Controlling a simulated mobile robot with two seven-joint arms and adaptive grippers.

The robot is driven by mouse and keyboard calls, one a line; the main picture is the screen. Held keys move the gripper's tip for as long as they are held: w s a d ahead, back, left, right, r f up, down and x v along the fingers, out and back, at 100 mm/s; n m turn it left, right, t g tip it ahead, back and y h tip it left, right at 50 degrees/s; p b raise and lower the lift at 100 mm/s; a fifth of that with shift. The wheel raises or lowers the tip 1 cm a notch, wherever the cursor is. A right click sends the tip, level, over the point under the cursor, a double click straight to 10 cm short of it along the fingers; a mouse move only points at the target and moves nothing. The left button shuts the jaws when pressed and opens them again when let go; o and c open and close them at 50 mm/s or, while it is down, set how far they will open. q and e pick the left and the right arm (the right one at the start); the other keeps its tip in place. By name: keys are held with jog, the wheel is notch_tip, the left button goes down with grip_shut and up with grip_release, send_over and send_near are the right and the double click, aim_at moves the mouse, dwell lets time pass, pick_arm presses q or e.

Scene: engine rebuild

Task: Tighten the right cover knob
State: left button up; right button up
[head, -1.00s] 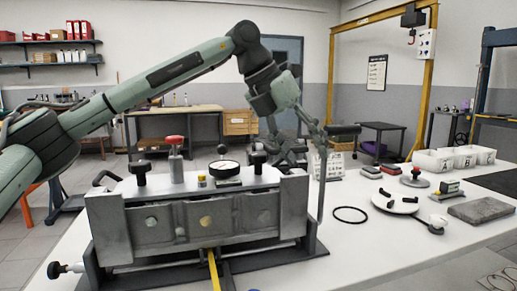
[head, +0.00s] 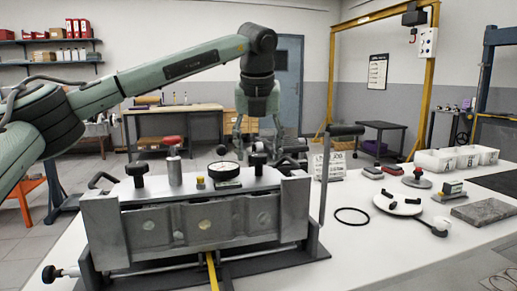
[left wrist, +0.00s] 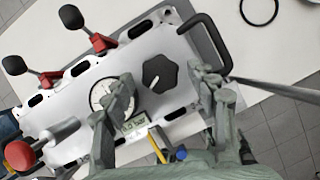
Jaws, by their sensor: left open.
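The right cover knob (head: 257,161) is a black lobed knob on top of the grey cover, right of the round gauge (head: 223,170). In the left wrist view the knob (left wrist: 160,73) lies between my spread fingers, apart from both. My left gripper (head: 259,134) points down above the knob, open and empty; its fingers (left wrist: 162,80) also show in the left wrist view. One finger hides part of the gauge there. The left cover knob (head: 138,171) stands at the cover's left end. My right gripper is not in view.
A red-topped post (head: 173,146) stands between the left knob and gauge. A tall lever with a black handle (head: 345,130) rises right of the block. Red-based clamps (left wrist: 101,43) line the cover's far edge. A black ring (head: 351,215) lies on the white table.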

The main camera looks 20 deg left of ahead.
pick_arm(q)
jog(key=c, duration=1.2)
jog(key=shift+o, duration=0.2)
